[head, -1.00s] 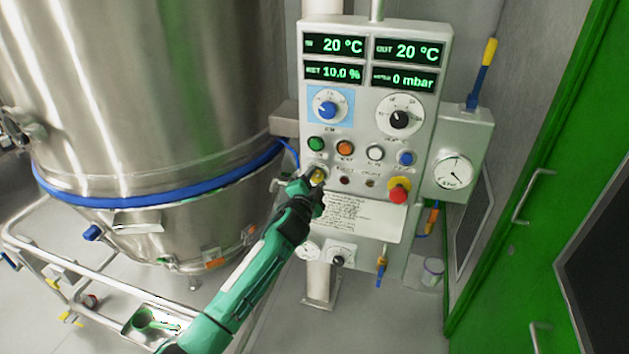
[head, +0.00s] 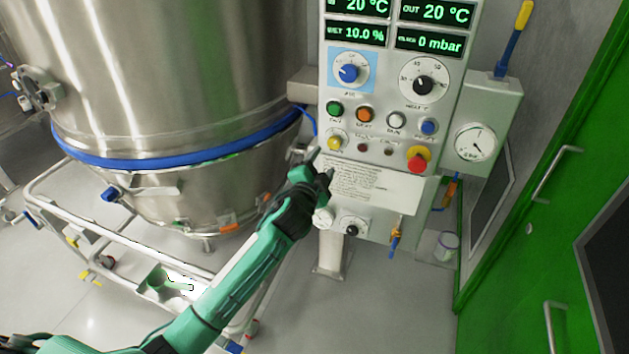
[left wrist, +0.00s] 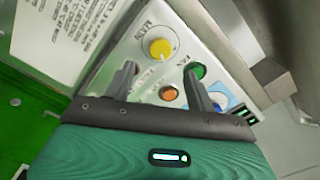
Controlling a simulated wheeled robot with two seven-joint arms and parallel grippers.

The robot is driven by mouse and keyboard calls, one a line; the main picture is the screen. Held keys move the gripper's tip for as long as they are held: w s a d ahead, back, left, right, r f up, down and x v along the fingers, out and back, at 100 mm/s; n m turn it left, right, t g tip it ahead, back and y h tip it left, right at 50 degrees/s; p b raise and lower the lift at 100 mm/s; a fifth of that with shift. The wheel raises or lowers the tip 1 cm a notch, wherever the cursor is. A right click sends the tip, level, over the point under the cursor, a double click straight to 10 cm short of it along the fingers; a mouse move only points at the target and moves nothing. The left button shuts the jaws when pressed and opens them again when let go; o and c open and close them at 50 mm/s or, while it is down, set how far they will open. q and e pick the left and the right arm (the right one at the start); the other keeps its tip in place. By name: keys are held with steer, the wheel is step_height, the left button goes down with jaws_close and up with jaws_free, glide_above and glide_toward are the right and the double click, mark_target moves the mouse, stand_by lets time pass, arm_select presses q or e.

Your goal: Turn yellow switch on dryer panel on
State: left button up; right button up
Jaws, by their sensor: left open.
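The dryer panel (head: 455,110) is a pale box on a post, with green displays, dials and buttons. The yellow switch (head: 335,140) is a round knob on a white disc at the panel's lower left, below the green button (head: 334,108). It is in full view in the left wrist view (left wrist: 160,48), beyond and between my fingers; its on or off position I cannot tell. My left gripper (head: 320,164) is open and empty, just below the switch in the head view and apart from it. My right gripper is not in view.
A red emergency knob (head: 418,159) on yellow sits to the switch's right. An orange button (head: 365,114) is above. A big steel vessel (head: 180,70) stands left of the panel, above a railed trolley (head: 105,239). A green door (head: 550,150) is at right.

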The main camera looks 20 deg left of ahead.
arm_select(q)
steer(key=shift+s+a+b, duration=0.2)
steer(key=shift+s+b, duration=0.3)
steer(key=shift+s, duration=2.1)
